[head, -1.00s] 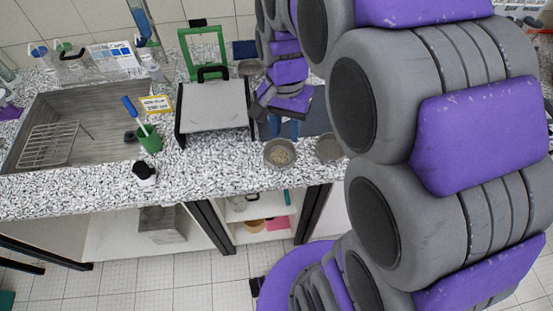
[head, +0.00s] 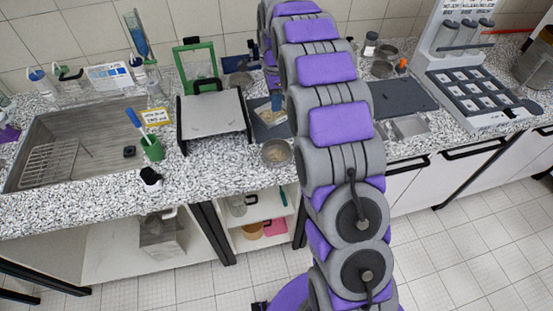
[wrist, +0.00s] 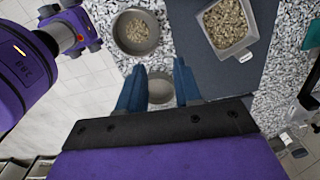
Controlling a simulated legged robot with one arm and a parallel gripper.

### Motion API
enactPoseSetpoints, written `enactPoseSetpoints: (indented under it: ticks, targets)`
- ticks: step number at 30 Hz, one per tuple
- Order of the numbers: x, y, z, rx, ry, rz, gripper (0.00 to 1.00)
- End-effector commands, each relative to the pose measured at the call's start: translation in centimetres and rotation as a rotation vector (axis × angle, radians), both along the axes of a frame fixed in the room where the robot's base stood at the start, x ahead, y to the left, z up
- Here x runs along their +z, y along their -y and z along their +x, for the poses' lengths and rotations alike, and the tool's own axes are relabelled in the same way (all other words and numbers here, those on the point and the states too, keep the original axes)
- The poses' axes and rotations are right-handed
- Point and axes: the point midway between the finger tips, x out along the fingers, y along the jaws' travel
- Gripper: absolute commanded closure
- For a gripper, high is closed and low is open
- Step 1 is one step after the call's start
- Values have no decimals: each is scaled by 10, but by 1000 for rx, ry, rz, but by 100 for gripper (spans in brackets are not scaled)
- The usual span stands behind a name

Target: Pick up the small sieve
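A small round grey vessel (wrist: 161,92), which looks like the small sieve, shows between my fingers in the wrist view. It looks empty, and its lower part is hidden by my gripper's dark body. My gripper (wrist: 160,72) is open, with a blue finger on each side of the vessel. I cannot tell whether the fingers touch it or how high they are above it.
A round pan of grains (wrist: 137,32) stands beside the fingers; it also shows in the head view (head: 276,153) near the counter's front edge. A square tray of grains (wrist: 227,22) lies on a dark mat (wrist: 270,70). A grey-topped stand (head: 212,112) is left of them.

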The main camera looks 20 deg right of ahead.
Motion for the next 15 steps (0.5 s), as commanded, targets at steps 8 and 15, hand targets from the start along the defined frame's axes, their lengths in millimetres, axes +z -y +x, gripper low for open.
enactPoseSetpoints:
  ticks: [8,15]
  targets:
    - [-31,-9,0,-2,-4,-8,66]
    - [-79,-12,-1,-2,-3,-11,66]
